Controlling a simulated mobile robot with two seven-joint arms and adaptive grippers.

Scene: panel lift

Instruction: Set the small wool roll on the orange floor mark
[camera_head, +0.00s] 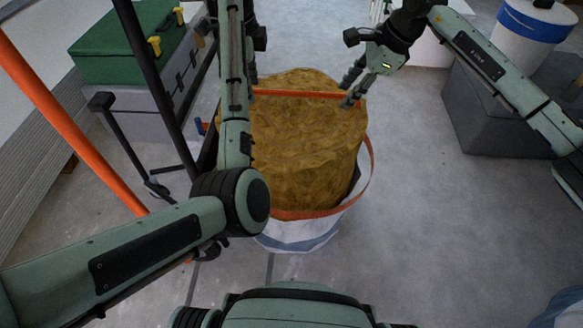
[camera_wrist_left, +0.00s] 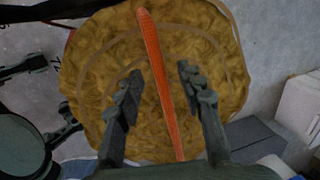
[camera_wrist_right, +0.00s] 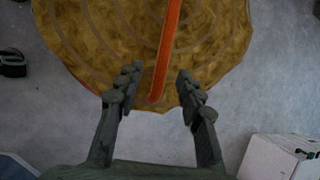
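The wool roll (camera_head: 300,150) is a thick yellow-brown cylinder standing upright in a white bag (camera_head: 300,235) with an orange rim. An orange strap (camera_head: 305,94) runs across its top; it also shows in the left wrist view (camera_wrist_left: 160,80) and right wrist view (camera_wrist_right: 166,50). My left gripper (camera_wrist_left: 157,75) is open, with its fingers on either side of the strap over the roll. In the head view its arm partly hides it. My right gripper (camera_wrist_right: 157,74) is open around the strap's other end, near the roll's edge. I see no orange floor mark.
A green-lidded case (camera_head: 125,50) with yellow latches stands at the left, beside an orange pole (camera_head: 70,125) and a dark frame. A grey block (camera_head: 500,110) with a blue-banded white roll (camera_head: 530,25) stands at the right. Grey floor between is clear.

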